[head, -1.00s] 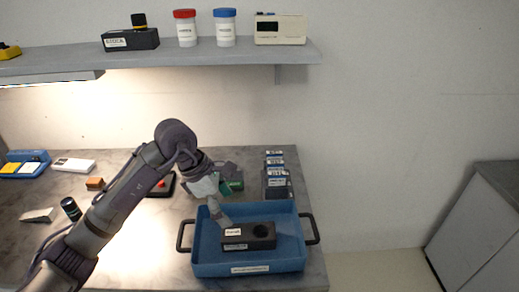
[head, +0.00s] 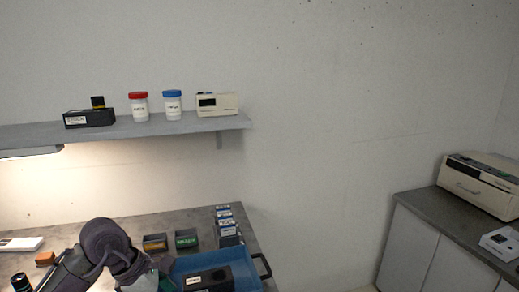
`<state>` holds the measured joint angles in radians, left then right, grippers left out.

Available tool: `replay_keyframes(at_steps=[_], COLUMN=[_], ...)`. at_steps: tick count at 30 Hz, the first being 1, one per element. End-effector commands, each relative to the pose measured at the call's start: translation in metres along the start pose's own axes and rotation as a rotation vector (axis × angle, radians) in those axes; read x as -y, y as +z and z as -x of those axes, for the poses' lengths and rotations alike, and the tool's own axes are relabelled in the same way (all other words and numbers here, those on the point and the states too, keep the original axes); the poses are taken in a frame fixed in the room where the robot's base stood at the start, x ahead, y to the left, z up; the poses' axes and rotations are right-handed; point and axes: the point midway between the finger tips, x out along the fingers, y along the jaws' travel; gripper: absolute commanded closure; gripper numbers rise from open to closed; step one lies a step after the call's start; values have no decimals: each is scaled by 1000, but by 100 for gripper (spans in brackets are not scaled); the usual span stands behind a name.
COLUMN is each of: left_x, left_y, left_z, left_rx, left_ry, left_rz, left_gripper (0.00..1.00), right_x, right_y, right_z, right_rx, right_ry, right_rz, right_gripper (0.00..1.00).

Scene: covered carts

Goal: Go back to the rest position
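My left arm comes in at the bottom left of the head view. The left gripper (head: 150,281) is at the bottom edge, by the left side of the blue tray (head: 243,259). Its fingertips are largely cut off, so I cannot tell whether it is open or shut. A black block (head: 212,281) with a white label and a round dark recess lies in the tray, cut by the bottom edge. The block looks apart from the gripper. My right gripper is not in view.
The grey worktop (head: 150,222) holds small dark boxes (head: 186,238) and a rack of labelled items (head: 227,228). A wall shelf (head: 190,125) carries jars and devices. At right, a counter (head: 440,210) bears a beige machine (head: 482,184). Open floor lies between worktop and counter.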

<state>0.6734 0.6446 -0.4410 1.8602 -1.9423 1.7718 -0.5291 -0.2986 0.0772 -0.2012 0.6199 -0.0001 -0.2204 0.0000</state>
Motion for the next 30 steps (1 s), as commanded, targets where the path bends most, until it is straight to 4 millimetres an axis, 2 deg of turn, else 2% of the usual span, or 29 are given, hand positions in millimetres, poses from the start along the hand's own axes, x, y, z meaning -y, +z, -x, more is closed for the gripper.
replay_keyframes(at_steps=[8, 13, 17, 20, 23, 24, 27, 30], left_x=[22, 42, 61, 75, 86, 86, 76, 52], left_y=[40, 76, 110, 138, 164, 172, 176, 158], left_z=[-15, -17, -11, 3, 29, 43, 79, 105], left_rx=[208, 405, 606, 802, 1051, 1164, 1435, 1670], left_ry=[-52, -103, -162, -225, -311, -350, -448, -531], left_rz=[9, 44, 104, 187, 335, 417, 671, 977], left_gripper=[13, 13, 13, 13, 13, 13, 13, 13], right_x=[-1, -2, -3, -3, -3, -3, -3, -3], right_y=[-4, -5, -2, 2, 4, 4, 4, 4], right_z=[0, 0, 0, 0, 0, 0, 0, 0], right_rx=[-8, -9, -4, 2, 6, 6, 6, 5], right_ry=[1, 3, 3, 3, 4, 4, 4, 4], right_rz=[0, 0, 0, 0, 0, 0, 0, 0], right_gripper=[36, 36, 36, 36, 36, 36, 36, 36])
